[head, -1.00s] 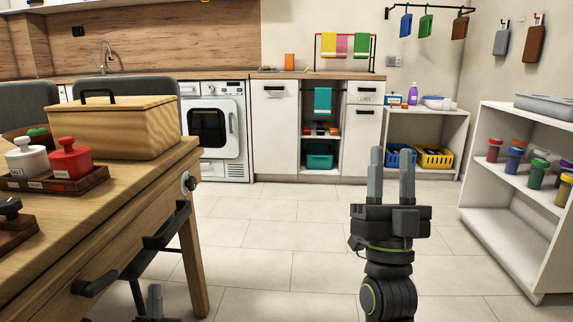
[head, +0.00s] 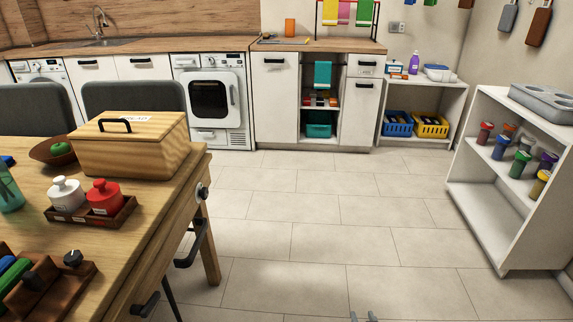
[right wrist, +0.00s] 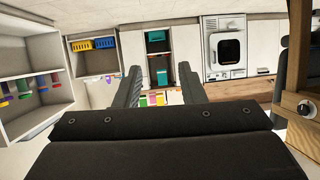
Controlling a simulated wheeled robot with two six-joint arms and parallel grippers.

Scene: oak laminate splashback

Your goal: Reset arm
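My left gripper is in neither current view.
A wooden box (head: 130,155) and a red canister (head: 104,197) stand on the table. A white shelf (head: 488,225) with several coloured jars stands at right. White cabinets (head: 273,105) and a washing machine (head: 212,105) line the back. The tiled floor (head: 340,215) between is clear.

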